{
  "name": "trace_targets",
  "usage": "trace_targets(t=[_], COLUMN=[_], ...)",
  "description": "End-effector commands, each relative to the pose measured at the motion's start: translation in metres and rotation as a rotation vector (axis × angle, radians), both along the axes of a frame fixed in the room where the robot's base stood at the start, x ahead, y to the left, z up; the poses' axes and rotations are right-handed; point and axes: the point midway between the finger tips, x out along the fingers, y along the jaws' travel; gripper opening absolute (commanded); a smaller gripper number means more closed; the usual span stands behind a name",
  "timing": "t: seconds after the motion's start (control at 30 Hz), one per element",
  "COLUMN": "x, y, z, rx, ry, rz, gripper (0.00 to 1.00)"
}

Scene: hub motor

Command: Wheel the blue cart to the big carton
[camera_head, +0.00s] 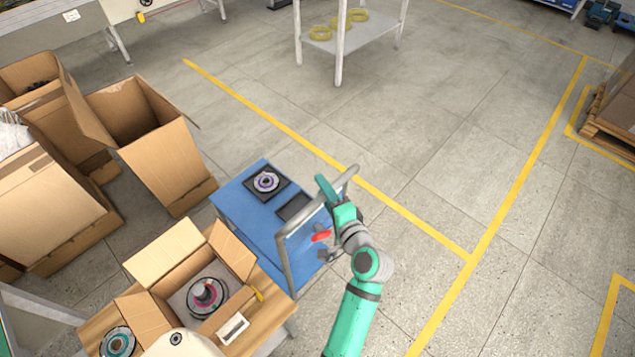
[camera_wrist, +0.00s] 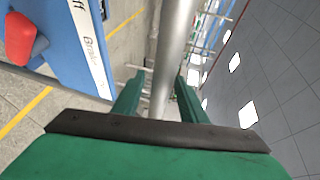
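The blue cart (camera_head: 245,222) stands on the floor in the middle of the head view, its grey tubular handle (camera_head: 283,260) on its right side. The cart's blue edge also shows at upper left in the wrist view (camera_wrist: 62,38). My gripper (camera_head: 334,192) is at the upper part of the handle. In the wrist view the handle tube (camera_wrist: 172,55) runs between its two green fingers (camera_wrist: 160,92), which look closed around it; a thin gap may show at the left finger. A tall open carton (camera_head: 160,150) stands just left of the cart, with larger cartons (camera_head: 45,200) farther left.
A motor part (camera_head: 266,181) and a dark tray (camera_head: 293,207) lie on the cart. A table with an open box (camera_head: 178,255) is close to the cart's near side. A white shelf table (camera_head: 350,50) stands behind. Floor right of the cart is clear, with yellow lines.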

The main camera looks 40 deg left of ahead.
Motion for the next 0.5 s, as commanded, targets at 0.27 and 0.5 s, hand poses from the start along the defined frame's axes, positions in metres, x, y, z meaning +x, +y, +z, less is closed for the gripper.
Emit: trace_targets(t=[0.27, 0.5], x=[0.011, 0.012], y=[0.021, 0.022], z=[-0.005, -0.005], rx=[-0.001, -0.001], ry=[0.000, 0.000], rz=[0.000, -0.001], gripper=[0.39, 0.39])
